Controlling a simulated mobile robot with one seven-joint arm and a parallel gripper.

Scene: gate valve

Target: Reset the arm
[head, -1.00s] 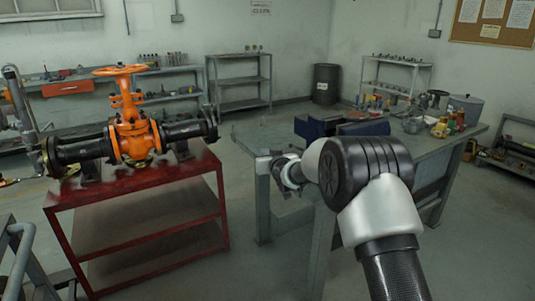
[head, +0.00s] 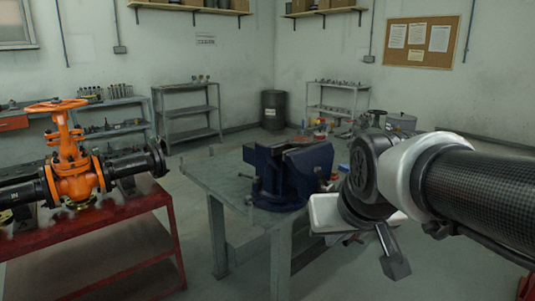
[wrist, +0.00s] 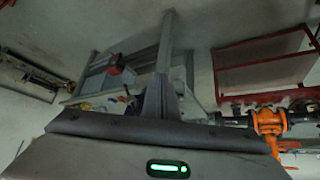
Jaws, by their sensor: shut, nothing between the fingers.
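My gripper (head: 396,265) hangs at the end of my arm on the right of the head view, pointing down, in front of the workbench. Its fingers are shut with nothing held. In the wrist view the dark fingers (wrist: 157,98) stand up from the grey gripper body with its green light. The orange gate valve (head: 72,155), with its handwheel on top and black pipe ends, sits on the red table at the left, well apart from my gripper. In the tilted wrist view the valve (wrist: 268,122) shows at the lower right.
The workbench (head: 222,178) carries a blue vise (head: 290,172) left of my arm. The red table (head: 110,215) stands at the left. Shelves and a dark barrel (head: 273,110) line the back wall. Open floor lies between red table and workbench.

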